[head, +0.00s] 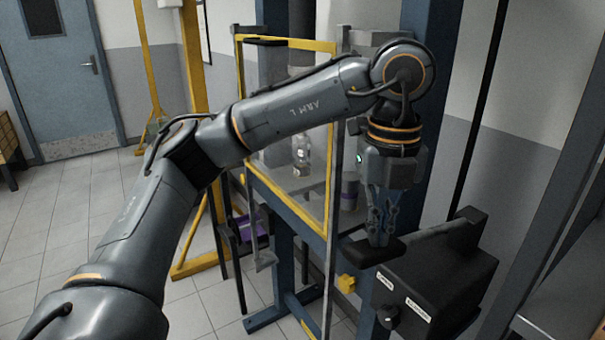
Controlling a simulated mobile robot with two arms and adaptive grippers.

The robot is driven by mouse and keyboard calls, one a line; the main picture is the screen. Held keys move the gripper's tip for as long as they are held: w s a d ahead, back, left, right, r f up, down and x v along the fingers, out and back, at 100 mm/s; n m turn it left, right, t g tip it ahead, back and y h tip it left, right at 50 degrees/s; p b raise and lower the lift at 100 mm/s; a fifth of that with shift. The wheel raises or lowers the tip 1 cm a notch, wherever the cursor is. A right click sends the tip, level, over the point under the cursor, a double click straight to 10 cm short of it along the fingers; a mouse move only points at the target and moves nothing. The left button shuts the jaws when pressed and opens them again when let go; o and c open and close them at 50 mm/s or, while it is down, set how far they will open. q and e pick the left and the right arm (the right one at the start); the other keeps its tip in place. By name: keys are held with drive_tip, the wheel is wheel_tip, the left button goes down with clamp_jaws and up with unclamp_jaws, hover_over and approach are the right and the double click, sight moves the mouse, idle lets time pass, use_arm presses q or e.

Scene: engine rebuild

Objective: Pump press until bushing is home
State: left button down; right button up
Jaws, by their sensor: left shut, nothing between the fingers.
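The press has a blue steel frame (283,252) and stands behind a clear guard with a yellow frame (331,185). A black pump unit (437,283) with small white labels is at its right. A dark lever-like bar (432,233) runs along the top of the pump unit. My left gripper (381,238) points down, shut and empty, with its tips at the bar's left end; I cannot tell whether they touch. A small metal part (302,150) shows dimly through the guard. I cannot make out the bushing. My right gripper is out of view.
A yellow post (196,110) stands left of the press. A blue door (62,85) is in the back left wall. Tiled floor (60,215) is clear at left. A table edge (560,318) shows at lower right. My left arm crosses in front of the guard.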

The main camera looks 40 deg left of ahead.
use_arm(q)
wheel_tip(320, 180, down, 14)
drive_tip(key=b, duration=1)
wheel_tip(320, 180, up, 17)
drive_tip(key=p, duration=1.3)
drive_tip(key=shift+f, duration=0.15)
wheel_tip(320, 180, down, 17)
drive_tip(key=b, duration=1.3)
wheel_tip(320, 180, up, 17)
drive_tip(key=p, duration=1.3)
drive_tip(key=shift+p, duration=0.3)
